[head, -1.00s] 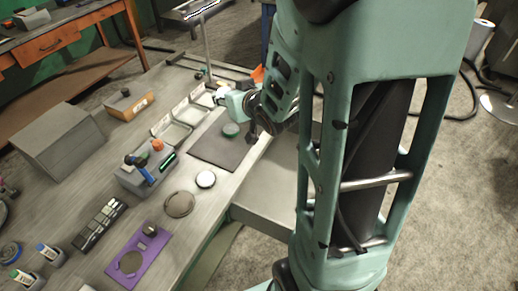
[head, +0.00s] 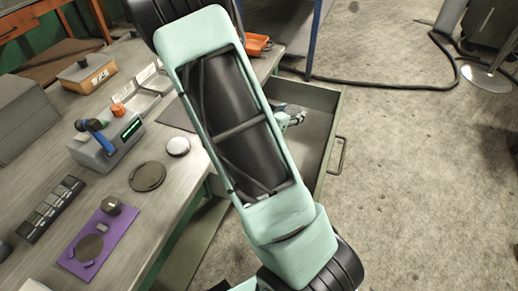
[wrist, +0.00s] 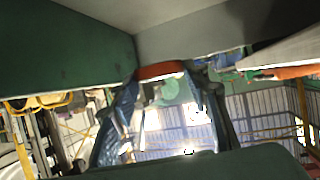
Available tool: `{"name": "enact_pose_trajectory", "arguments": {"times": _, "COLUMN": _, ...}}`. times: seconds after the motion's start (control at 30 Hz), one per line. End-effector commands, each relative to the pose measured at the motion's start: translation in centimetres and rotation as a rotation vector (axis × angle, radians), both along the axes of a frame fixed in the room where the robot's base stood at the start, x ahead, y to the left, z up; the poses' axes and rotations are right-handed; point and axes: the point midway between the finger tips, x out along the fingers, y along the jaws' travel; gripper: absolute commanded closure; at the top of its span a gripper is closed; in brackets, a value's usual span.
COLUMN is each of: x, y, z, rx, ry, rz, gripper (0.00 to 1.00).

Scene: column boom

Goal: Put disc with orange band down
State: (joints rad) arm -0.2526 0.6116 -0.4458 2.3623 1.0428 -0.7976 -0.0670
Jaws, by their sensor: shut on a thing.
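In the wrist view, a disc edge with an orange band (wrist: 160,70) shows between the two bluish fingers of my gripper (wrist: 165,95), which is shut on it. Most of the disc's face is hidden. In the head view, my gripper (head: 290,118) shows only in part past my arm, over or inside an open grey-green drawer (head: 335,97) at the right side of the workbench. The disc cannot be made out in the head view. I cannot tell whether it touches the drawer.
The workbench (head: 60,140) holds a grey device with a green display (head: 110,140), a purple plate (head: 95,245), a dark round disc (head: 147,177), a white-topped puck (head: 178,146) and an orange-fronted box (head: 88,75). My arm hides part of the bench. Open floor lies right of the drawer.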

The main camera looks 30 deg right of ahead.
Motion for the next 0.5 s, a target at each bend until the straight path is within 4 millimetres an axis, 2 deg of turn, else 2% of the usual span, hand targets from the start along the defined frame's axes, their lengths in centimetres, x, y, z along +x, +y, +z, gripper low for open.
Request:
{"name": "enact_pose_trajectory", "arguments": {"times": 0.2, "x": -1.4, "y": -0.8, "z": -2.3, "rx": -0.003, "ry": 0.0, "rz": -0.07, "gripper": 0.94}}
{"name": "enact_pose_trajectory", "arguments": {"times": 0.4, "x": -1.5, "y": -0.9, "z": -6.0, "rx": -0.003, "ry": 0.001, "rz": -0.072, "gripper": 0.94}}
{"name": "enact_pose_trajectory", "arguments": {"times": 0.5, "x": -1.4, "y": -0.8, "z": -7.1, "rx": -0.002, "ry": -0.001, "rz": -0.071, "gripper": 0.94}}
